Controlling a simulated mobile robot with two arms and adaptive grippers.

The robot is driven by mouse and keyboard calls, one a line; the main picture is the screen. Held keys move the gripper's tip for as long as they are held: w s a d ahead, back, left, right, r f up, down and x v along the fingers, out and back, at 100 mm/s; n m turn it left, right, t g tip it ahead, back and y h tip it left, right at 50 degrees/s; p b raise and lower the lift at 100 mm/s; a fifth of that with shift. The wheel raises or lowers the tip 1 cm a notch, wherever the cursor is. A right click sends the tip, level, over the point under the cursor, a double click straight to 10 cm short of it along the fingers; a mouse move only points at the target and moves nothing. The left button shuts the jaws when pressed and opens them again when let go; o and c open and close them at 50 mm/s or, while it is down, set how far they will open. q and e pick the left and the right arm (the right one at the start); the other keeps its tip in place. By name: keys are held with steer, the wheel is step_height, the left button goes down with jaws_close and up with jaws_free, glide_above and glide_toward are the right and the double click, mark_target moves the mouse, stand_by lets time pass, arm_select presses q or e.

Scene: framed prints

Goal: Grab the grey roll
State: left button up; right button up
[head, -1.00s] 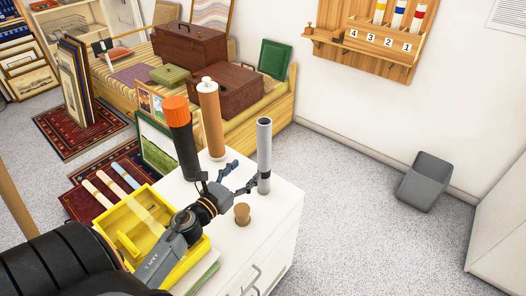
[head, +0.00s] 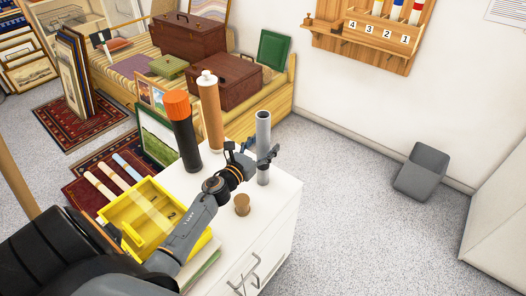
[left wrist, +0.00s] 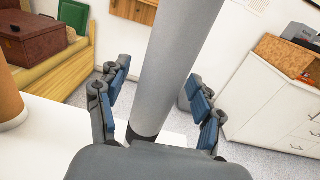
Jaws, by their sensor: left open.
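The grey roll (head: 263,135) stands upright on the white cabinet top (head: 284,197) in the head view. It also shows large in the left wrist view (left wrist: 170,70), between the spread fingers. My left gripper (head: 256,158) is open, with its fingers on either side of the roll in the left wrist view. Gaps show between the fingers and the roll there. My right gripper is not in view.
A black tube with an orange cap (head: 183,130) and a brown tube with a white cap (head: 210,112) stand left of the roll. A small cork-like cylinder (head: 242,205) and a yellow tray (head: 122,212) are nearer. Free floor lies right.

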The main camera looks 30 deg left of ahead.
arm_select(q)
steer(key=c, duration=1.3)
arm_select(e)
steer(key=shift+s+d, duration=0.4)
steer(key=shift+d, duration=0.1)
arm_select(q)
steer(key=shift+r, duration=0.15)
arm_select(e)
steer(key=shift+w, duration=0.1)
